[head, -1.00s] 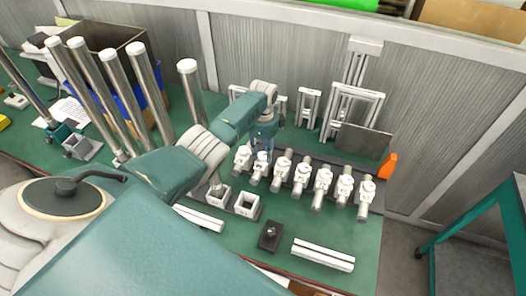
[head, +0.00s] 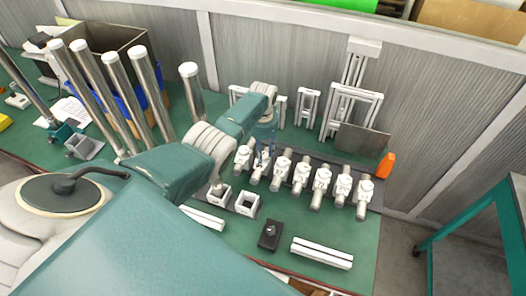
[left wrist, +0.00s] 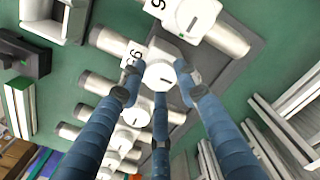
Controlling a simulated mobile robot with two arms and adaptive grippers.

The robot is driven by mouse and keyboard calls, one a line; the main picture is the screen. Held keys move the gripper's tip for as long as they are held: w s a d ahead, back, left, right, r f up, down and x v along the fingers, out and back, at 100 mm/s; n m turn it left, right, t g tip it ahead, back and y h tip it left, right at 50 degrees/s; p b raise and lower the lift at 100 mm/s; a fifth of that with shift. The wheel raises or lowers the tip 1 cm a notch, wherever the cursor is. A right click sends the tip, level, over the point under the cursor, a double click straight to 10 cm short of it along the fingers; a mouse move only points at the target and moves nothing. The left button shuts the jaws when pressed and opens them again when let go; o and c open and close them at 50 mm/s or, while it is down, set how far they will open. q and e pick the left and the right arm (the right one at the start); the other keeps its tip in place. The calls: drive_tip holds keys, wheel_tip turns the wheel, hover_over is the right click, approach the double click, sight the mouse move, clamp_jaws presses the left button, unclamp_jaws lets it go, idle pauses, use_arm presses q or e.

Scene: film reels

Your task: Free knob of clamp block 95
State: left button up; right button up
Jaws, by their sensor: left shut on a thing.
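A row of white clamp blocks with round knobs and grey cylinders stands on a dark base strip (head: 313,160). My left gripper (head: 264,152) is over the second block from the left in the head view. In the left wrist view its blue fingers (left wrist: 159,88) close around a white round knob (left wrist: 160,73) with a short dark mark. The block under it (left wrist: 133,54) carries a label partly hidden by a finger; it starts with 9, but I cannot read the second digit surely. My right gripper is not in view.
A neighbouring clamp block (left wrist: 193,16) sits close on one side and more on the other. White square holders (head: 246,205), a small black box (head: 269,236) and a white rail (head: 321,253) lie in front. Tall metal tubes (head: 152,90) stand at left; white frames (head: 354,107) stand behind.

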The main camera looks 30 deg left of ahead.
use_arm(q)
drive_tip(key=n, duration=0.4)
drive_tip(key=shift+w+n, duration=0.1)
drive_tip(key=shift+n, duration=0.2)
drive_tip(key=n+p, duration=0.1)
drive_tip(key=n, duration=0.3)
drive_tip(key=shift+n, duration=0.3)
drive_tip(key=n, duration=0.3)
drive_tip(key=shift+n, duration=2.6)
drive_tip(key=o, duration=1.1)
drive_tip(key=shift+o, duration=0.2)
